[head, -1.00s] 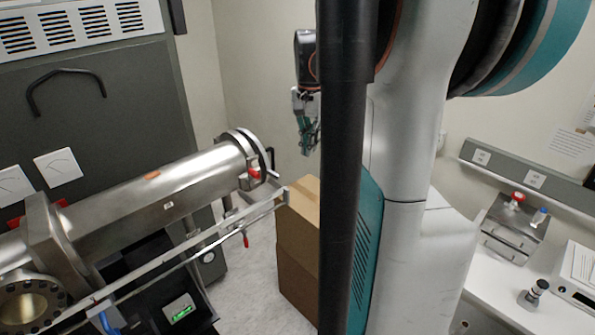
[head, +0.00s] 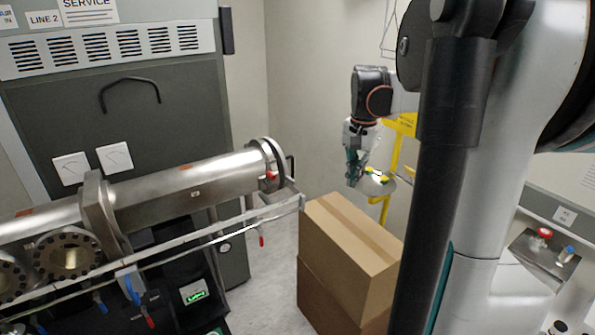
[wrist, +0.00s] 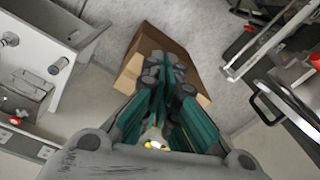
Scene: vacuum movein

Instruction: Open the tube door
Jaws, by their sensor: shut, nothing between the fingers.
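The metal tube (head: 190,180) lies across the left of the head view. Its round door (head: 268,165) at the right end looks closed, with a red knob (head: 271,176) and a dark handle (head: 291,167) beside it. My gripper (head: 353,183) hangs to the right of the door, apart from it and above the cardboard boxes. In the wrist view its teal fingers (wrist: 163,65) are together with nothing held. A dark curved handle (wrist: 266,104) shows at the right of that view; I cannot tell whether it is the door's.
Stacked cardboard boxes (head: 345,250) stand on the floor right of the tube. A metal rail (head: 210,235) runs in front of the tube. A yellow stand (head: 397,150) is behind my gripper. A bench (wrist: 50,60) shows at left in the wrist view.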

